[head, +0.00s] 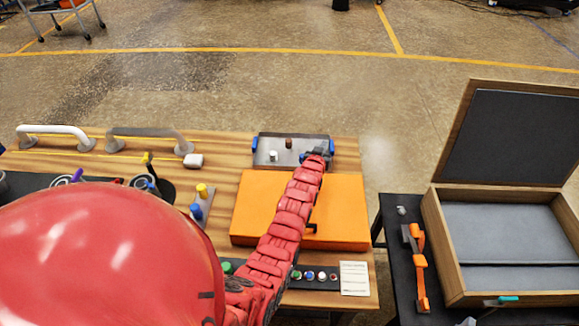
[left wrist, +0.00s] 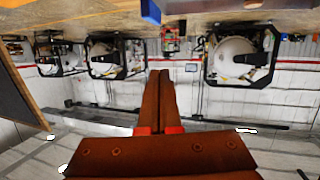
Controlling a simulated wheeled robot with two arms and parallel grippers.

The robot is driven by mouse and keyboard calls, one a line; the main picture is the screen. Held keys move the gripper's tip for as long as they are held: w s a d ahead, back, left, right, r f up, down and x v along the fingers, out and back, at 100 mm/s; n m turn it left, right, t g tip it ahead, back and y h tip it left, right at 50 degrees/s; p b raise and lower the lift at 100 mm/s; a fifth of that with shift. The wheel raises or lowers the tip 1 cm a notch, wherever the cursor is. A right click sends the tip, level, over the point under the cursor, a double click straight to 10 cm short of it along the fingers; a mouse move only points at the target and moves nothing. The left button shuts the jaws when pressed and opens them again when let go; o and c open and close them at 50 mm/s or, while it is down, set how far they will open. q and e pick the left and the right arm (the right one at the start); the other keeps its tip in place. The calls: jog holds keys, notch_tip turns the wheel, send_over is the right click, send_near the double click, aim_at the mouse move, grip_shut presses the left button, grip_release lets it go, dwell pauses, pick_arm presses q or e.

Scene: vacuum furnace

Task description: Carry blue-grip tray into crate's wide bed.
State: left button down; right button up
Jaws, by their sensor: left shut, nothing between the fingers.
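The tray (head: 265,158) lies at the far edge of the wooden bench, with a blue grip at each end. A white piece (head: 273,155) and a brown piece (head: 288,143) stand on it. My left gripper (head: 318,156) is at the tray's right end, by the right blue grip; contact cannot be told. Its fingers are closed together and empty in the left wrist view (left wrist: 165,75). A blue part (left wrist: 150,10) shows at that view's top edge. The crate (head: 434,243) stands open at the right. Its wide bed (head: 505,230) is empty. My right gripper is out of view.
An orange box (head: 345,215) lies in front of the tray, under my arm. The crate's raised lid (head: 515,135) stands behind it. An orange-and-black tool (head: 418,265) lies left of the crate on a dark table. A gap separates bench and table.

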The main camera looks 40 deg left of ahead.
pick_arm(q)
jog(key=s+a+f+n+g, duration=0.1)
jog(key=a+f+g, duration=0.1)
jog(key=a+g, duration=0.3)
jog(key=n+g+h+p, duration=0.1)
jog(key=g+h+p, duration=0.2)
jog(key=g, duration=0.4)
send_near(288, 169)
jog(key=shift+s+d+f+y, duration=0.15)
jog(key=shift+d+f, duration=0.05)
jog(key=shift+f, duration=0.4)
jog(key=shift+s+d+f+y, duration=0.15)
jog(key=shift+d+f, duration=0.1)
jog(key=shift+f, duration=0.65)
jog(key=b+x, duration=0.5)
jog(key=b, duration=0.1)
jog(key=shift+b, duration=0.3)
jog(key=shift+w+b, duration=0.1)
jog(key=shift+b, duration=0.3)
